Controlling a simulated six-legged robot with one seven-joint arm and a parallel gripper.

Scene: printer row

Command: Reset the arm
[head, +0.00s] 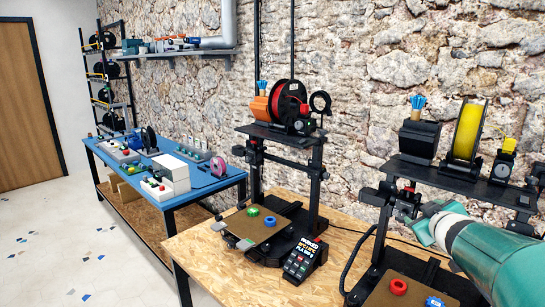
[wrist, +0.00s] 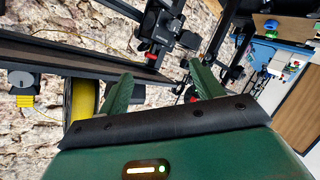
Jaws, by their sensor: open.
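My green arm comes in from the right edge of the head view. My gripper (head: 424,228) is in front of the right-hand printer's frame, below its top shelf. In the wrist view, my gripper (wrist: 162,86) shows two green fingers spread apart with nothing between them. The printer's dark shelf (wrist: 50,56) and a yellow spool (wrist: 80,100) lie beyond the left finger there. I cannot tell whether the gripper touches the printer.
The right printer's bed (head: 385,292) holds a red ring (head: 398,287) and a blue piece. A blue table (head: 205,186) stands further back. Floor at left is clear.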

